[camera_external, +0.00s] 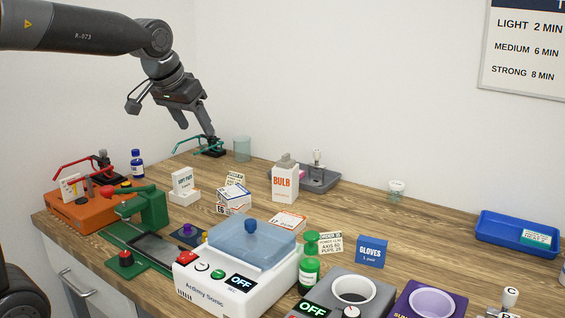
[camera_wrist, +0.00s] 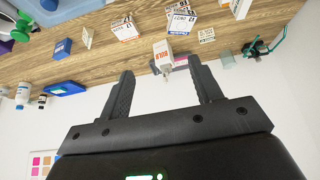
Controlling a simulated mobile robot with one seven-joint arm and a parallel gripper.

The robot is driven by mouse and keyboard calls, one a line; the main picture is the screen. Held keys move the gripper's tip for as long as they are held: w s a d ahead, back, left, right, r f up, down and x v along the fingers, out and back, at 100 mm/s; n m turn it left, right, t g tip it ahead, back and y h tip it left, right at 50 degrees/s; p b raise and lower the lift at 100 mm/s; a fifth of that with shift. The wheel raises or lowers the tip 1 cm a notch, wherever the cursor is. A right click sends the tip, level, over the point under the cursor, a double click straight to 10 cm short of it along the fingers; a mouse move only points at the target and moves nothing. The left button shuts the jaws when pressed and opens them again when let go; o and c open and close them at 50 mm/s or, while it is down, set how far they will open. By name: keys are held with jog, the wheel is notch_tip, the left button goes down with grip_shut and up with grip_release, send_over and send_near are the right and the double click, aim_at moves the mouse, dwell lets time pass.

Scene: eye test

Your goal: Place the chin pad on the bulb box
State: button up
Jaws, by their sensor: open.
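The bulb box (camera_external: 285,184) is a white upright box with orange BULB lettering and a grey piece on top, standing mid-table. It also shows between my fingers in the wrist view (camera_wrist: 162,50), some way beyond them. A small white block with a lettered upright face (camera_external: 183,183) stands left of it; its print looks like "pads", but I cannot tell for certain that it is the chin pad. A similar white piece (camera_wrist: 240,8) is at the top edge of the wrist view. My gripper (camera_external: 196,125) is open and empty, high above the table's back left; its fingers (camera_wrist: 161,70) touch nothing.
A small printed carton (camera_external: 234,202) stands between the white block and the bulb box. A grey tray (camera_external: 322,181) is just behind the box. A green press (camera_external: 150,212), orange unit (camera_external: 85,215) and white ultrasonic cleaner (camera_external: 225,280) crowd the front left. A clear beaker (camera_external: 242,149) stands behind.

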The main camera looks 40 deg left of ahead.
jog(key=s+f, duration=0.4)
jog(key=s, duration=0.6)
jog(key=s+f, duration=0.3)
jog(key=s, duration=0.8)
jog(key=shift+a+f, duration=0.3)
jog(key=shift+f, duration=0.05)
jog(key=shift+s, duration=0.1)
